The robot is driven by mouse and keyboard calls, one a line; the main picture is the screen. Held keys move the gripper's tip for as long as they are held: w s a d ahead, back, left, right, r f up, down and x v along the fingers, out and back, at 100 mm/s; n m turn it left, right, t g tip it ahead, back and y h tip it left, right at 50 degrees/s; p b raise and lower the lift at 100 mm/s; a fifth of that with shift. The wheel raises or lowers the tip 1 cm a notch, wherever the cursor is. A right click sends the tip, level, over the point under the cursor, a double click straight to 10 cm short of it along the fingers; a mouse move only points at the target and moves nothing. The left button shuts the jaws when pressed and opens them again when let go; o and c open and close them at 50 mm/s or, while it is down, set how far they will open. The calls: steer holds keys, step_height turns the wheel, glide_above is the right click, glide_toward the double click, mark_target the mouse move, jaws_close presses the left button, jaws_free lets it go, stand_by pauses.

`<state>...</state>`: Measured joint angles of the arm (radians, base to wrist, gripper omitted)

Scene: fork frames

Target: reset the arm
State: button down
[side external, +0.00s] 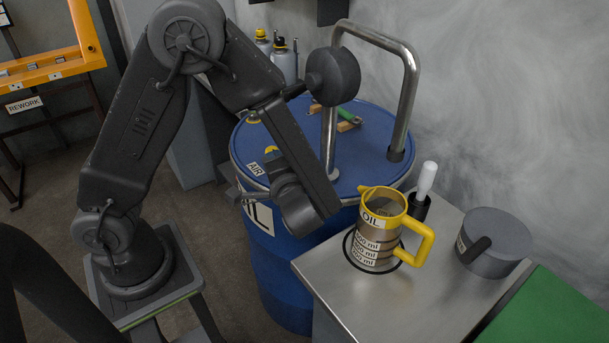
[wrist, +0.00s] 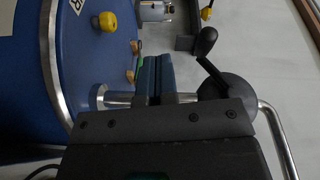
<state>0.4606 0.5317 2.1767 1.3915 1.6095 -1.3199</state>
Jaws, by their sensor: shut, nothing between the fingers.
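The drum fills the left of that view. My wrist and forearm hang in front of the drum's top and hide part of it.
An oil jug (side external: 378,238) with a yellow handle stands upright on the metal bench (side external: 345,300). A dark pot (side external: 494,243) is to its right. A bent metal pipe (side external: 409,95) rises over the drum. A dark disc with a crank (wrist: 226,98) is close right of my fingers.

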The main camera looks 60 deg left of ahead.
steer(key=s+r+n+g+h, duration=0.2)
steer(key=s+r+g+h, duration=0.3)
steer(key=s+h, duration=0.4)
steer(key=s+d+r+t+h, duration=0.2)
steer(key=d+r+t+h, duration=0.3)
steer(key=d+r+h, duration=0.1)
steer(key=shift+d+r+m+t+h, duration=0.4)
steer(key=shift+d+h, duration=0.2)
steer(key=shift+h, duration=0.4)
steer(key=c, duration=1.8)
jaws_free()
